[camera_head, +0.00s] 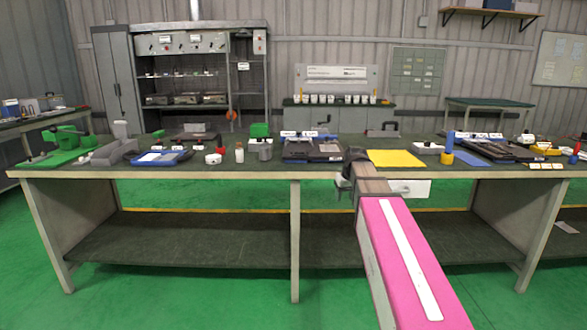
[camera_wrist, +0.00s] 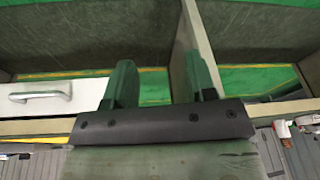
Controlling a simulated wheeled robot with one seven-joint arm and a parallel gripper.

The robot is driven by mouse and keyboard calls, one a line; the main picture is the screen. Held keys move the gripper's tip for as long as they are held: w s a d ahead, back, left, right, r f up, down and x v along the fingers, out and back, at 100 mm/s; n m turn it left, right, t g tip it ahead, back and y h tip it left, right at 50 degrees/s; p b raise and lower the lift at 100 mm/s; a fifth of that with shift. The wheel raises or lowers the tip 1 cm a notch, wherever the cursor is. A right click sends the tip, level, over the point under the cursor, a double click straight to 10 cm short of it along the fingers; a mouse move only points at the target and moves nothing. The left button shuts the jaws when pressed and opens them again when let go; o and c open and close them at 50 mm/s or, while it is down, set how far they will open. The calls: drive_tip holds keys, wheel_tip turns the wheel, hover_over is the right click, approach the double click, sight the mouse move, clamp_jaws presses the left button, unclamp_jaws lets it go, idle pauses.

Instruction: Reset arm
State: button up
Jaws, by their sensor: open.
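My arm reaches up from the lower right in the head view, with a pink link, to the front edge of the workbench (camera_head: 245,172). My gripper (camera_wrist: 163,82) shows in the wrist view as two green fingers on a dark bar. The fingers are apart with nothing held between them. In the head view the fingers are hard to make out at the arm's dark far end. A white drawer front with a handle (camera_head: 410,188) is just right of that end, under the bench top; its handle also shows in the wrist view (camera_wrist: 40,92).
On the bench are a yellow mat (camera_head: 395,158), a dark tray device (camera_head: 312,149), a blue tray (camera_head: 160,157), a green device (camera_head: 62,142) and a small white bottle (camera_head: 239,155). A low shelf (camera_head: 190,238) lies beneath. The green floor (camera_head: 200,310) in front is clear.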

drive_tip(key=s+f+m+g, duration=0.1)
drive_tip(key=s+f, duration=0.9)
drive_tip(key=f, duration=0.3)
drive_tip(key=s+f+m+g+h, duration=0.1)
drive_tip(key=s+f, duration=1)
drive_tip(key=f, duration=0.1)
drive_tip(key=shift+s+a+f+m+g, duration=0.25)
drive_tip(key=shift+a+f+m+g, duration=0.05)
drive_tip(key=shift+a+f+g, duration=0.15)
